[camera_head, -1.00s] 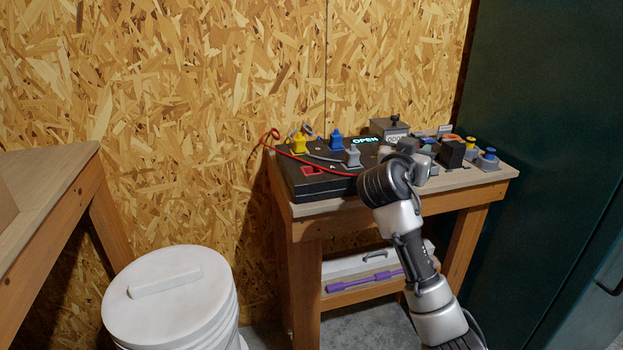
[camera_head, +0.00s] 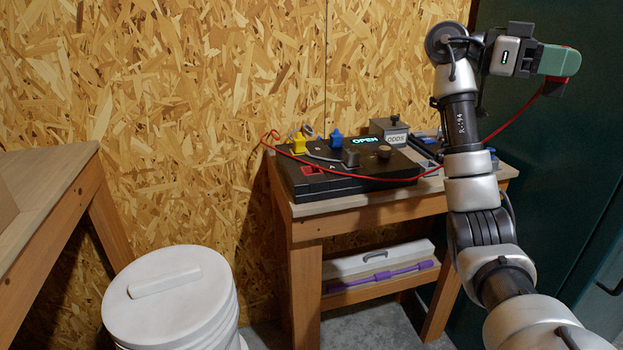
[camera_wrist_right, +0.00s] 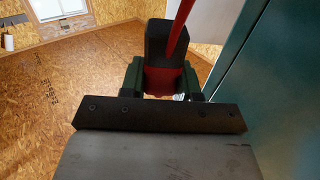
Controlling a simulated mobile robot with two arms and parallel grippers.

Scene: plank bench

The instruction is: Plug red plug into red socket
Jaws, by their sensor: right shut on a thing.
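My right gripper (camera_head: 562,62) is raised at the upper right in the head view, well above the bench. It is shut on the red plug (camera_head: 553,88), mostly hidden there behind the green fingers. In the right wrist view the plug's dark body and red part (camera_wrist_right: 163,78) sit between the green fingers, with a red cable rising from it. The red socket (camera_head: 313,169) is a red recess on the left front of the black box (camera_head: 345,184), far left of and below the gripper. My left gripper is not in view.
A red cable (camera_head: 507,125) runs from the black box to the plug. Yellow (camera_head: 299,145), blue (camera_head: 336,140) and grey (camera_head: 350,157) plugs stand on the box. A grey block marked ODDS (camera_head: 395,138) is behind it. A dark green cabinet (camera_head: 560,150) is close at right.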

